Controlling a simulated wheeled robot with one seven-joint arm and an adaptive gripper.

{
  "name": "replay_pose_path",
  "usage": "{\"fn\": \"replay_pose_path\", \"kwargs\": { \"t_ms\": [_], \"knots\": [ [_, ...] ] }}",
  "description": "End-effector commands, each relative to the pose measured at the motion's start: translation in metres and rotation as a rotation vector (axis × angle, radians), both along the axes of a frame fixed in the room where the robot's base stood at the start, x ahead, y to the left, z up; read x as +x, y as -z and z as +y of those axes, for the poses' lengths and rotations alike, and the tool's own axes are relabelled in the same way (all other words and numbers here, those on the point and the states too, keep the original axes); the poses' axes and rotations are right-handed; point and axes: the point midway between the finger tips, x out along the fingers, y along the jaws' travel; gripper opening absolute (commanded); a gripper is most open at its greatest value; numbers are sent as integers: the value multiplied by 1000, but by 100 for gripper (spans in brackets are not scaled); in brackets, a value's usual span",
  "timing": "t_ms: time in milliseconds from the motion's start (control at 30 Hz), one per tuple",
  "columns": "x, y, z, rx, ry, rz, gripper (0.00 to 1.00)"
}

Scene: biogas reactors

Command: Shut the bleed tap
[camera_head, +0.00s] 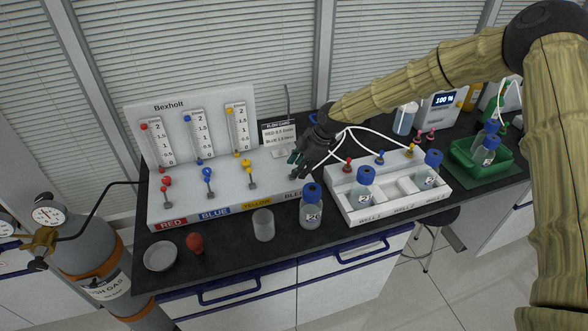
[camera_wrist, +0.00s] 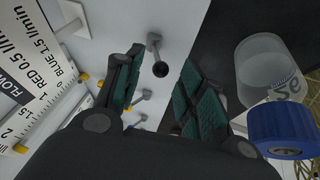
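The bleed tap (camera_wrist: 160,69) shows in the wrist view as a grey lever with a black ball knob on the white panel. It lies between the tips of my two gripper fingers, with gaps on both sides. My gripper (camera_head: 297,163) is open and empty, with dark green finger pads. In the head view it is over the right end of the white gas panel (camera_head: 225,205), by the partly hidden BLEED label. There my gripper hides most of the tap. I cannot tell how far the tap is turned.
Red (camera_head: 165,192), blue (camera_head: 208,178) and yellow (camera_head: 249,172) taps stand left on the panel. A flow card (camera_head: 279,136) stands behind. A blue-capped bottle (camera_head: 311,208) and an empty beaker (camera_head: 263,226) stand in front. A white well rack (camera_head: 385,205) is to the right.

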Motion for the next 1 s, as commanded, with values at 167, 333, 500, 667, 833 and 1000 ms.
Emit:
{"fn": "replay_pose_path", "kwargs": {
  "t_ms": [167, 333, 500, 667, 833, 1000],
  "knots": [
    [2, 17, 8, 0, 0, 2, 39],
    [3, 27, 13, 0, 0, 2, 39],
    [4, 31, 14, 0, 1, 1, 39],
    [4, 32, 14, 0, 1, 0, 39],
    [4, 32, 14, 0, 1, 0, 21],
    [3, 32, 14, 0, 0, 2, 0]
  ]
}}
